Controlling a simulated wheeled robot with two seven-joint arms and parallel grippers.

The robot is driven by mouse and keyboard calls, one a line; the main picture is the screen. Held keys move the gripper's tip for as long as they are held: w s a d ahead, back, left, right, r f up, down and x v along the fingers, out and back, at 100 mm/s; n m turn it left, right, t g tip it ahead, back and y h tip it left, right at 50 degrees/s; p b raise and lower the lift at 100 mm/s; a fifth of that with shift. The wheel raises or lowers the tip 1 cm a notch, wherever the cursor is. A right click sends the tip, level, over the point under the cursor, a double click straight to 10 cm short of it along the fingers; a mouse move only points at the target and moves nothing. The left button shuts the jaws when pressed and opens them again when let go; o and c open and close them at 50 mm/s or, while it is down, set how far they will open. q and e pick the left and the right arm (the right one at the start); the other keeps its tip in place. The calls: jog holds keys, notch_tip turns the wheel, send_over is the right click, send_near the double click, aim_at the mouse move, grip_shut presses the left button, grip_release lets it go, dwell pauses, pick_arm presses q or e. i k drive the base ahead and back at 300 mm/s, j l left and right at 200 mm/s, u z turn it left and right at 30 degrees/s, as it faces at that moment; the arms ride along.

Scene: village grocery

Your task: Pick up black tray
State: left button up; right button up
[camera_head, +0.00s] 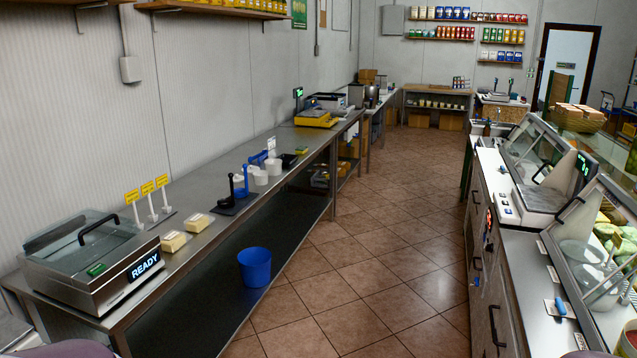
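A small flat black item that may be the black tray (288,160) lies on the left steel counter, near its front edge and beside the white tubs. It is small in view and I cannot tell its exact shape. Another flat dark piece (226,208) lies nearer on the same counter, with black and blue upright handles rising from it. Neither of my grippers is in view.
The long steel counter (204,240) holds a vacuum sealer (90,262) reading READY, pale wrapped blocks (173,241) and a yellow scale (316,117). A blue bucket (255,267) stands below. Glass display cases (545,165) line the right. The tiled aisle (385,240) is clear.

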aim_at(288, 159)
jog(key=i, duration=4.4)
jog(key=i+u, duration=0.15)
jog(key=i, duration=0.55)
jog(key=i+l, duration=0.2)
jog(key=i, duration=0.5)
